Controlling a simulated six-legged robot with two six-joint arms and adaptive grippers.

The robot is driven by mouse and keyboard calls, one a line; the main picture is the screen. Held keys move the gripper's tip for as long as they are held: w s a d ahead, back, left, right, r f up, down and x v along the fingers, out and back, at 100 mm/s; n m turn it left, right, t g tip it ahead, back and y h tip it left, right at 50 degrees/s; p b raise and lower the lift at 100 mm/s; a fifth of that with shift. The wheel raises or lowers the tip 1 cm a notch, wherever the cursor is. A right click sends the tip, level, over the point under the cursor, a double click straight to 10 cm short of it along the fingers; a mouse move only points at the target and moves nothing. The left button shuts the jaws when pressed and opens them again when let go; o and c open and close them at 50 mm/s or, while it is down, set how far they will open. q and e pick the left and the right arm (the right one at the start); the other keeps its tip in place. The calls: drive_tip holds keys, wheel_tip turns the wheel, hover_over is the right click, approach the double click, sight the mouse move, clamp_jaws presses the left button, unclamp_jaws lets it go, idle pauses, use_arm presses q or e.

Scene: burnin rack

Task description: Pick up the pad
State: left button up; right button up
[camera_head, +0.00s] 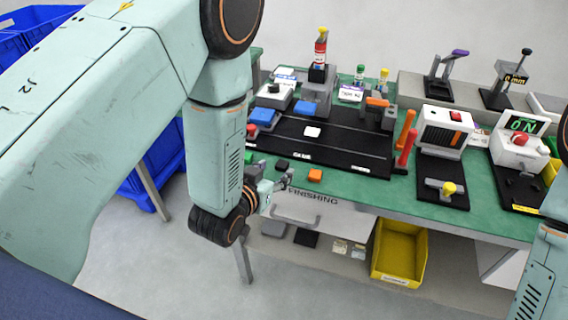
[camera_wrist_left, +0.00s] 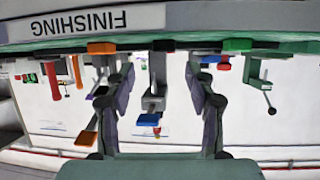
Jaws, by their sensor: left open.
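Three small pad-like blocks lie along the green bench's front edge: green (camera_head: 248,157), black (camera_head: 282,165) and orange (camera_head: 315,175). I cannot tell which one is the pad. My left gripper (camera_head: 284,181) is at the front edge, close to the black block and left of the orange one. In the left wrist view its fingers (camera_wrist_left: 158,76) are spread and nothing is held between them. There the black block (camera_wrist_left: 163,45) shows ahead between the fingers, with the orange block (camera_wrist_left: 101,47) to the left and the green block (camera_wrist_left: 237,44) to the right. My right gripper is out of view.
The green bench (camera_head: 375,198) carries a black fixture board (camera_head: 345,150) with a white square on it. Red and orange handles (camera_head: 407,145) stand right of it. A white drawer front (camera_head: 310,211) is below the edge, a yellow bin (camera_head: 400,252) under the bench, blue crates (camera_head: 160,165) at left.

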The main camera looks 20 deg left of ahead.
sight(282, 163)
use_arm(q)
drive_tip(key=w+f, duration=0.1)
drive_tip(key=w, duration=0.1)
drive_tip(key=w+f, duration=0.1)
drive_tip(key=shift+w+a+f+b, duration=0.2)
drive_tip(key=shift+w+b, duration=0.1)
drive_tip(key=shift+w, duration=0.1)
drive_tip(key=shift+w+d+r, duration=0.15)
drive_tip(key=shift+w+d, duration=0.1)
drive_tip(key=shift+d, duration=0.2)
drive_tip(key=shift+a, duration=0.15)
drive_tip(key=shift+w+a+f, duration=0.2)
drive_tip(key=shift+c, duration=1)
drive_tip(key=shift+s+d+r, duration=0.15)
drive_tip(key=shift+d, duration=0.1)
drive_tip(key=c, duration=0.5)
drive_tip(key=shift+c, duration=0.5)
drive_tip(key=shift+a, duration=0.15)
